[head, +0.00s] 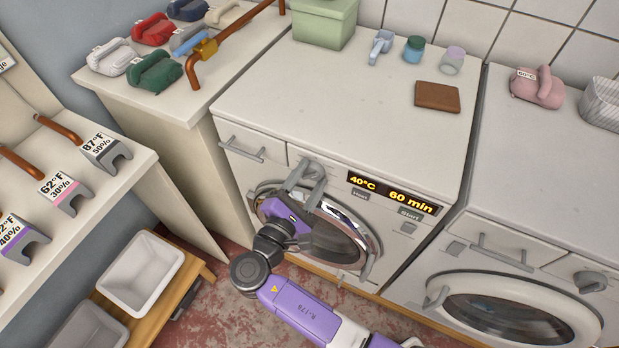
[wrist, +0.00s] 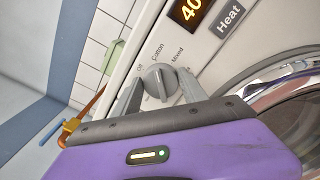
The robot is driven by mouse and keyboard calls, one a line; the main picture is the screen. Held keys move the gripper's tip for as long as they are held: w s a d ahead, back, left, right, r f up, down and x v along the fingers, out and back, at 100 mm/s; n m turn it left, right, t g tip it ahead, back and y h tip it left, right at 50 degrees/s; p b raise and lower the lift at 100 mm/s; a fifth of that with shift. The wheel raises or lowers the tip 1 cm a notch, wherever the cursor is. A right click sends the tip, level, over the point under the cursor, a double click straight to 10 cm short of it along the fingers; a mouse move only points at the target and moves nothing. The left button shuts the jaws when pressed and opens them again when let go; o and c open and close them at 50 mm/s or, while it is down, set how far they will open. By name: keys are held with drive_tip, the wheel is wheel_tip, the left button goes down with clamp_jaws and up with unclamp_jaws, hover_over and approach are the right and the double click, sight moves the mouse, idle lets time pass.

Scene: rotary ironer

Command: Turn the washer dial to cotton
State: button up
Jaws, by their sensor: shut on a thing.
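The washer (head: 330,200) stands in the middle of the head view, its round door below a front panel. Its grey dial (wrist: 160,81) is clear in the wrist view, with the labels Off, Cotton and Mixed around it. The dial's ridge seems to point toward Cotton, but I cannot tell its exact setting. My gripper (head: 306,182) is at the washer's front, with one finger on each side of the dial, shut on it. In the head view the fingers partly hide the dial. The display (head: 392,192) reads 40°C and 60 min.
A heat button (wrist: 229,17) and start button (head: 410,214) are on the panel. The door handle (head: 369,267) sticks out below. A brown block (head: 437,96), jars and a green bin (head: 325,22) stand on top. A second washer (head: 510,250) is at the right.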

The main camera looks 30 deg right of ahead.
drive_tip(key=o, duration=1.3)
drive_tip(key=shift+o, duration=0.2)
drive_tip(key=b+v, duration=0.1)
drive_tip(key=v, duration=0.6)
drive_tip(key=shift+s+a, duration=0.25)
drive_tip(key=shift+a, duration=0.05)
